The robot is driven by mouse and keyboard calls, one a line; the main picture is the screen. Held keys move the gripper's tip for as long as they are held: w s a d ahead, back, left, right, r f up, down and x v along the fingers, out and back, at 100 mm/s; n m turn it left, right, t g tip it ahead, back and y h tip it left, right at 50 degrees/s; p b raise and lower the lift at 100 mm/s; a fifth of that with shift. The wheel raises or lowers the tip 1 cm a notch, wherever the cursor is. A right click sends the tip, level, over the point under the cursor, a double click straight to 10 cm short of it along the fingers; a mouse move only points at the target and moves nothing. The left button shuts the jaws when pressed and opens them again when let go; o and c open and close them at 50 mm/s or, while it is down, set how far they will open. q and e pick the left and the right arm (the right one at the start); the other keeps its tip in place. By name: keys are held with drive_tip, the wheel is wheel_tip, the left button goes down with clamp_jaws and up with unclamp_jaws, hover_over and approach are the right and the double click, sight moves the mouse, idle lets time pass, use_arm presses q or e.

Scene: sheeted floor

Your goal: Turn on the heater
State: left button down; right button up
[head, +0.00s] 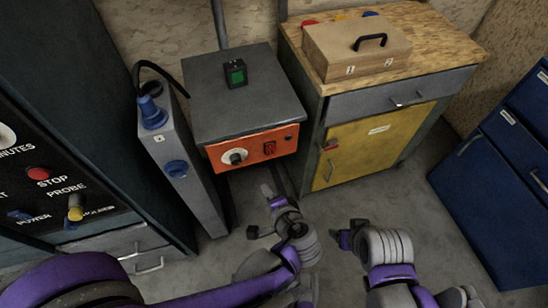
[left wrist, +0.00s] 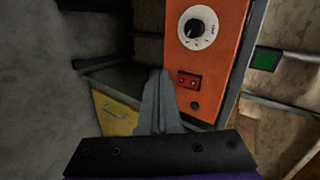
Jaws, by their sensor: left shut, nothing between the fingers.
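The heater looks to be the grey-topped box (head: 215,105) with an orange front panel (head: 259,134). The panel has a white dial (head: 235,156) and a red rocker switch (head: 270,148). In the left wrist view the dial (left wrist: 198,27) and switch (left wrist: 187,80) show clearly. My left gripper (head: 268,190) is shut and empty, below and in front of the panel. In the left wrist view its fingertips (left wrist: 159,73) appear just left of the switch; I cannot tell contact. My right gripper (head: 345,236) is lower right, apart from the heater; its jaws are unclear.
A small box with a green button (head: 236,73) sits on the heater. A grey unit with blue knobs (head: 176,150) stands close left. A yellow-door cabinet (head: 370,145) with a wooden case (head: 355,50) stands right. A blue cabinet (head: 500,190) is far right. Floor between is clear.

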use_arm(q)
drive_tip(key=d+r+m+t, duration=0.1)
drive_tip(key=d+m+t, duration=0.1)
drive_tip(key=d, duration=0.3)
drive_tip(key=shift+s+d+r+t, duration=0.3)
drive_tip(key=shift+d, duration=0.1)
drive_tip(key=b, duration=0.2)
approach(271, 154)
wheel_tip(271, 154, down, 2)
drive_tip(key=w, duration=0.1)
drive_tip(key=shift+w+a+f, duration=0.1)
drive_tip(key=shift+w+a, duration=0.25)
drive_tip(key=shift+w, duration=0.4)
drive_tip(key=shift+w+a+f, duration=0.1)
drive_tip(key=shift+w+a, duration=0.25)
drive_tip(key=shift+w, duration=0.4)
drive_tip(key=shift+w+a+f, duration=0.1)
drive_tip(key=shift+w+a, duration=0.2)
drive_tip(key=shift+w, duration=0.5)
drive_tip(key=shift+b, duration=0.3)
